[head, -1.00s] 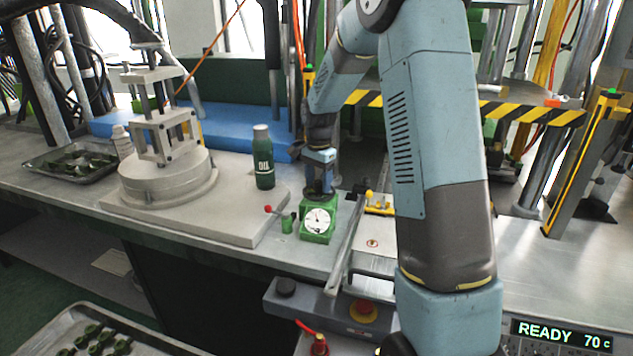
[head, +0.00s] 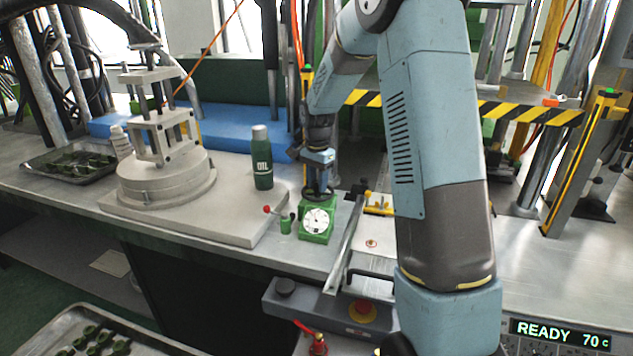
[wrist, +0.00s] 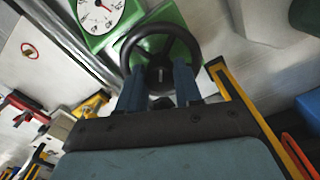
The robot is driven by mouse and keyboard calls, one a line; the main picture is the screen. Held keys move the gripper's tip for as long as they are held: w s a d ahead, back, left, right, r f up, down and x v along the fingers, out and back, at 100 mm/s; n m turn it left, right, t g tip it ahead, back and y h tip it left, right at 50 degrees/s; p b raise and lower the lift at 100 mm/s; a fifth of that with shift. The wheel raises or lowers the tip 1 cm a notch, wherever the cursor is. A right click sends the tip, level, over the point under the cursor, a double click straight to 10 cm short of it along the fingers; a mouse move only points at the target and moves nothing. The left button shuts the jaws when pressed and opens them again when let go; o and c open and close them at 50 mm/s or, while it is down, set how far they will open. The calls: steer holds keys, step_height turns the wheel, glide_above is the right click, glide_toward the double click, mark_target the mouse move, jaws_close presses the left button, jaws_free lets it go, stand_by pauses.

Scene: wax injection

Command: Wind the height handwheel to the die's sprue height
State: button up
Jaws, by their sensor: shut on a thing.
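The height handwheel is a dark round wheel on a green unit. In the wrist view the handwheel (wrist: 161,32) shows as a dark ring, with my gripper (wrist: 160,85) at its near side and the blue fingers around its hub area. In the head view my gripper (head: 318,180) points down at the wheel (head: 317,194) and is shut on it; the exact contact is partly hidden. The green unit's white dial (head: 317,219) faces the head camera; its dial (wrist: 100,14) also shows in the wrist view with a dark-red needle. The small marks are too fine to read.
A green oil bottle (head: 262,160) stands left of the wheel, and a red-knobbed lever (head: 267,209) is close beside the dial unit. A round die stand (head: 165,180) sits further left. A metal rail (head: 345,240) runs close on the right. A display (head: 562,335) reads READY 70 C.

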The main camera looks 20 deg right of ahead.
steer(key=shift+w+a, duration=0.15)
steer(key=n, duration=0.3)
steer(key=shift+r+n, duration=0.1)
steer(key=shift+n, duration=0.3)
steer(key=n, duration=0.3)
steer(key=shift+n, duration=0.3)
steer(key=n, duration=0.3)
steer(key=shift+n, duration=0.4)
steer(key=n, duration=0.4)
steer(key=shift+d, duration=0.2)
steer(key=n, duration=0.5)
steer(key=shift+d, duration=0.1)
steer(key=n, duration=0.4)
steer(key=shift+w+d+n, duration=0.1)
steer(key=shift+d+n, duration=0.05)
steer(key=shift+n, duration=0.15)
steer(key=shift+d, duration=0.1)
